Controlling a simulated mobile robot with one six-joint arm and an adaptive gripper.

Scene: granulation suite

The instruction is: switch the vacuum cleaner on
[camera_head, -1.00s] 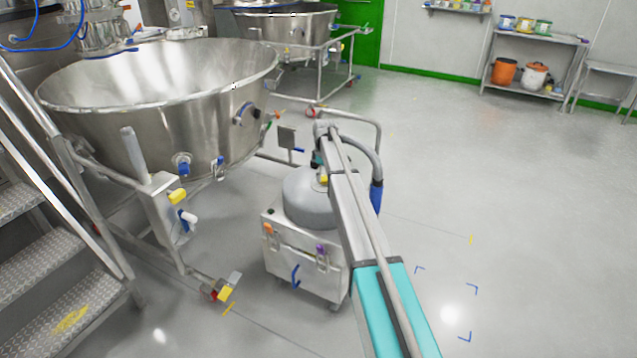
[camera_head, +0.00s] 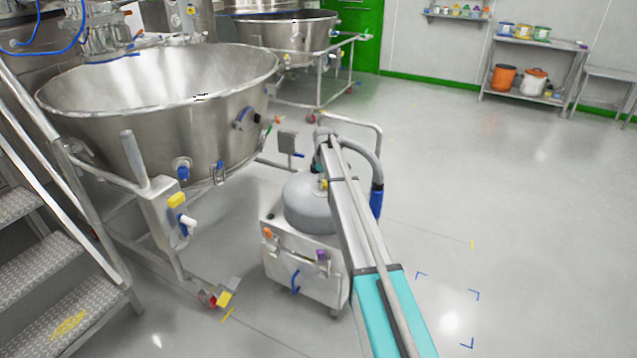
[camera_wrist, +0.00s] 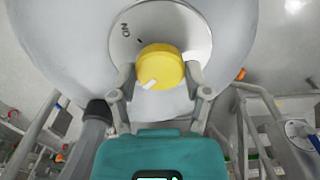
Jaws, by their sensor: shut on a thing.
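The vacuum cleaner (camera_head: 312,208) stands on the floor in the middle of the head view, a grey domed top on a steel box. In the wrist view its yellow knob (camera_wrist: 160,66) sits on a white round plate (camera_wrist: 128,28) marked "ON". A white pointer mark on the knob is turned to the lower left, away from the "ON" lettering. My gripper (camera_wrist: 160,75) has a finger on each side of the knob and is shut on it. In the head view my arm hides part of the vacuum, and the fingers are hard to make out.
A large steel bowl (camera_head: 160,110) on a wheeled frame stands left of the vacuum. Metal steps (camera_head: 50,270) are at the far left. A blue-ended hose (camera_head: 377,200) hangs at the vacuum's right. The floor to the right is clear.

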